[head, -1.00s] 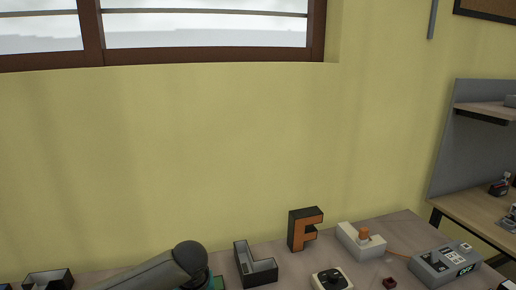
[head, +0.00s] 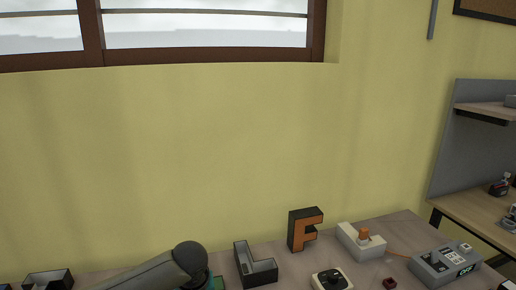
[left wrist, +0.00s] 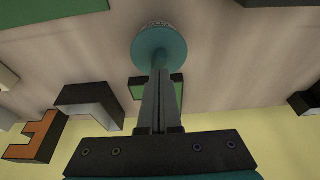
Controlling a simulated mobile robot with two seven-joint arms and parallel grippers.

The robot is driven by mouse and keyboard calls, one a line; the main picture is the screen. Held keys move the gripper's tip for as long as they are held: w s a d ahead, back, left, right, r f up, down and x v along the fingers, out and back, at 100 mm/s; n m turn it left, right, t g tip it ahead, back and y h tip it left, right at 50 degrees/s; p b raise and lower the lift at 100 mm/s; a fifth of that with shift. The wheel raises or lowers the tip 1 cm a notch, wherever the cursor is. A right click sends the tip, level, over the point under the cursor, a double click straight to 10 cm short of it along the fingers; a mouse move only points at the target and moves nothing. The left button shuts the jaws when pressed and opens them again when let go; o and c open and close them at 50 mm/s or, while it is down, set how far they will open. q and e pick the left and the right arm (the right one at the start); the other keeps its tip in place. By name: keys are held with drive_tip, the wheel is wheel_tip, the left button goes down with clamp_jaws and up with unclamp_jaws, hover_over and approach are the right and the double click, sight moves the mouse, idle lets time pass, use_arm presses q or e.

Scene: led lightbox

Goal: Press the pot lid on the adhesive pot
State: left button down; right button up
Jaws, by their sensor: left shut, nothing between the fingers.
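A round teal lid (left wrist: 160,46) shows at the top of the left wrist view. It sits at the pale, lettered top of the adhesive pot (left wrist: 158,23), whose body is mostly hidden. My left gripper (left wrist: 160,76) is shut with nothing between its fingers, and its tips overlap the lid's near edge. I cannot tell whether they touch it. In the head view only my left arm shows at the bottom edge; its gripper, the lid and the pot are not clearly visible there. My right gripper is in neither current view.
A hollow letter L shell (head: 256,266), an orange-faced letter F (head: 305,230), a white L-shaped part (head: 361,240) and a grey switch box (head: 445,263) stand along the table. A green piece (left wrist: 177,90) lies behind my fingers. A yellow wall closes the back.

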use_arm(q)
drive_tip(key=shift+f, duration=0.2)
idle(0.4)
drive_tip(key=shift+f, duration=0.3)
idle(0.5)
wheel_tip(320, 180, up, 3)
drive_tip(key=p, duration=0.4)
drive_tip(key=shift+r, duration=0.1)
